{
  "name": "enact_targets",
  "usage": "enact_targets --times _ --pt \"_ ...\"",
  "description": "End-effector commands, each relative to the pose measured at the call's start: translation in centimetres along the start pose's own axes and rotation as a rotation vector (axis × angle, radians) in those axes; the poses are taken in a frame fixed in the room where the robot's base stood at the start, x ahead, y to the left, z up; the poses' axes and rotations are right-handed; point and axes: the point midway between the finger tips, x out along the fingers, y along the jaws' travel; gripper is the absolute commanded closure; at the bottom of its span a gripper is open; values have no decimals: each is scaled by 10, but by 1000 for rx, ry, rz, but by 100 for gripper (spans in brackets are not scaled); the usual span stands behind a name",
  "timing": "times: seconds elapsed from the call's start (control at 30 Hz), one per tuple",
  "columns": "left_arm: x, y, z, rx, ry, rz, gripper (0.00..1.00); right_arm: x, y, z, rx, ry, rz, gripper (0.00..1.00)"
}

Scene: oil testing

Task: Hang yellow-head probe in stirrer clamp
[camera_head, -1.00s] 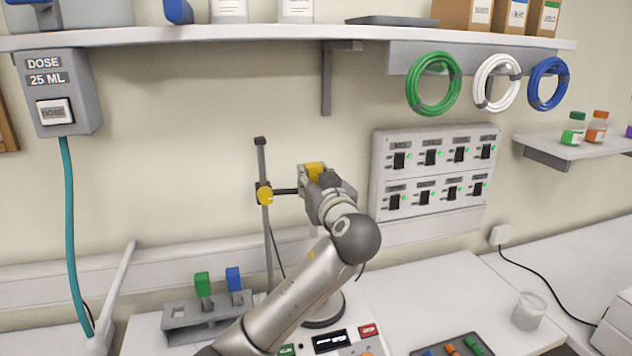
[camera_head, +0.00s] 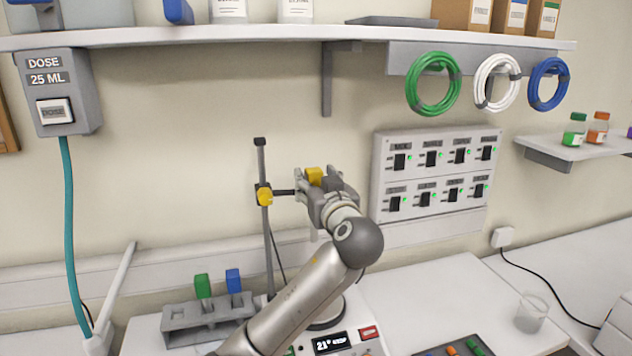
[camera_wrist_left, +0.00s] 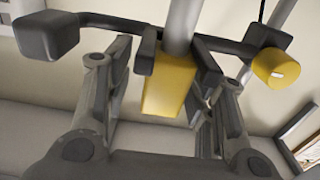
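The yellow-head probe (camera_head: 314,176) is at the stirrer clamp (camera_head: 284,192); its yellow head (camera_wrist_left: 168,86) lies by the clamp's dark jaws (camera_wrist_left: 206,62) in the left wrist view, with a grey shaft extending from it between them. My left gripper (camera_head: 318,188) is around the head, its fingers spread; in the left wrist view the gripper (camera_wrist_left: 165,95) shows a gap between the left finger and the head. The clamp sits on an upright rod (camera_head: 265,225) with a yellow knob (camera_head: 265,195). The stirrer (camera_head: 362,318) below is partly hidden by my left arm. My right gripper is not in view.
A grey rack (camera_head: 180,318) with a green and a blue-headed piece stands left of the stirrer. A glass beaker (camera_head: 531,315) stands at right, and a dark tray (camera_head: 425,352) at the front. A switch panel (camera_head: 437,175) is on the wall right of the gripper.

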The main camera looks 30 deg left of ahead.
Motion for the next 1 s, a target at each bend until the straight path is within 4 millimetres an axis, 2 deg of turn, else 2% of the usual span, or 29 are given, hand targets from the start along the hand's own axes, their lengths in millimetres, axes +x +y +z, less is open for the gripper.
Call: enact_targets --times 0.03,0.63,0.77,1.0 --pt "1 0 8 6 -16 -4 46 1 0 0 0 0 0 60" --pt "-3 0 7 6 -15 -4 46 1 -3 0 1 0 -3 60" --pt "-21 1 6 4 -14 0 46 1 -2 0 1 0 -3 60" --pt "-73 0 3 -2 -10 3 46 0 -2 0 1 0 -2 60"
